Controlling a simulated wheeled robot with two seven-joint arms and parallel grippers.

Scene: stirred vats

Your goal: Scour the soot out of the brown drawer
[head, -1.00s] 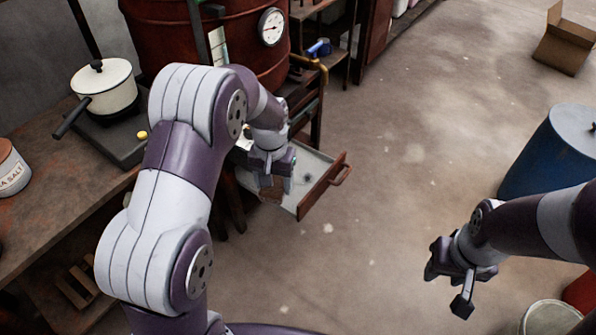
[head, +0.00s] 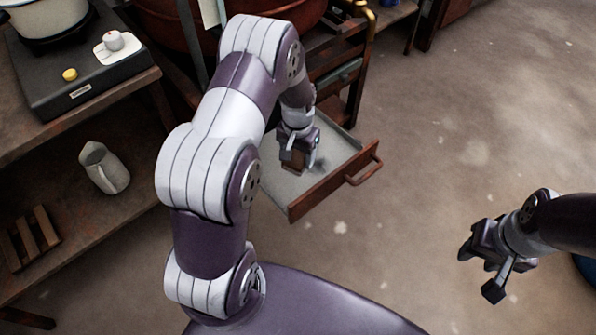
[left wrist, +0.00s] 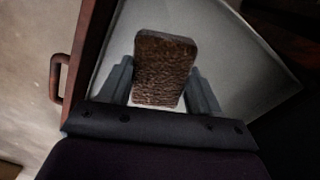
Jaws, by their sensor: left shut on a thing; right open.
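The brown drawer (head: 330,188) is pulled open, with a pale grey floor and a bar handle; it also shows in the left wrist view (left wrist: 92,40). A faint dark smudge of soot (head: 320,160) shows on its floor, beside my left gripper. My left gripper (head: 297,160) is inside the drawer's outline, shut on a brown, rough-faced block (left wrist: 165,68), which looks like a scouring pad. I cannot tell whether the block touches the drawer floor. The gripper hides part of the floor. My right gripper (head: 482,268) is open and empty, over the floor at the right.
A worktop at the left bears a hotplate (head: 45,92) with a pot (head: 45,22). A grey jug (head: 104,168) and a wooden rack (head: 30,238) stand on the shelf below. A red vat (head: 160,28) stands behind the drawer. The floor to the right is clear.

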